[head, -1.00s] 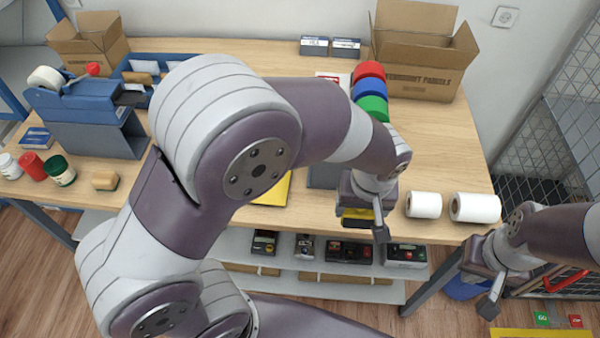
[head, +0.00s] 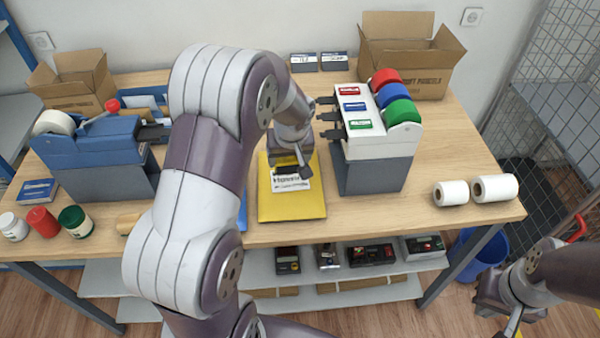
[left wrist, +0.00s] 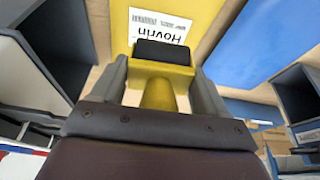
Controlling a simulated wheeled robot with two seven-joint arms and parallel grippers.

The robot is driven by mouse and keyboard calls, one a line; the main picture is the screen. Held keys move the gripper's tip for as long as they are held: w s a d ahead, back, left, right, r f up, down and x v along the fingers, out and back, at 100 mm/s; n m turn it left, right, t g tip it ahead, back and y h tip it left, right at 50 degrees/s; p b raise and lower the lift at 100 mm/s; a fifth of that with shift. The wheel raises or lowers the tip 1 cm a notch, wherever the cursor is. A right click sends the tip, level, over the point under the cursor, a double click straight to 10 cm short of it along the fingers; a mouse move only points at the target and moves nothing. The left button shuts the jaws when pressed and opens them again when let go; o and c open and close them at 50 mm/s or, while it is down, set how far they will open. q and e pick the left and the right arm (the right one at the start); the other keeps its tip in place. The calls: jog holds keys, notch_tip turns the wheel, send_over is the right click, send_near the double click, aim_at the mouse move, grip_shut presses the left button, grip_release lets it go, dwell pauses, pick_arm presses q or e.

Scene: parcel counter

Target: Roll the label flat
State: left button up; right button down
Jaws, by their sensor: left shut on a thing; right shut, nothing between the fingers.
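A yellow padded mailer (head: 290,208) lies on the table, with a white printed label (head: 290,181) on it. The label also shows in the left wrist view (left wrist: 172,28), with the word "Hovrin" on it. My left gripper (head: 303,168) is shut on the yellow handle of a roller (left wrist: 158,82). The roller's black cylinder (left wrist: 163,52) is over the label's edge and hides part of it. I cannot tell whether it touches the label. My right gripper (head: 513,322) is shut and empty, low at the right, in front of the table and partly cut off.
A dispenser (head: 375,165) with red, blue and green rolls stands close to the right of the mailer. A blue tape machine (head: 95,150) and several jars stand at the left. Two white rolls (head: 494,188) lie at the right. A blue mailer (left wrist: 265,45) lies beside the yellow one.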

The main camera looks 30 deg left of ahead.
aim_at(279, 174)
pick_arm(q)
jog(key=shift+a, duration=0.1)
jog(key=f+b, duration=0.4)
jog(key=f, duration=0.1)
jog(key=shift+w+d+f, duration=0.1)
jog(key=shift+w+d, duration=0.05)
jog(key=shift+d, duration=0.05)
jog(key=shift+f, duration=0.45)
jog(key=shift+r, duration=0.1)
jog(key=shift+s+a, duration=0.45)
jog(key=shift+a, duration=0.15)
jog(key=shift+s+a, duration=0.4)
jog(key=shift+a, duration=0.2)
jog(key=shift+f+b, duration=0.45)
jog(key=shift+f, duration=0.1)
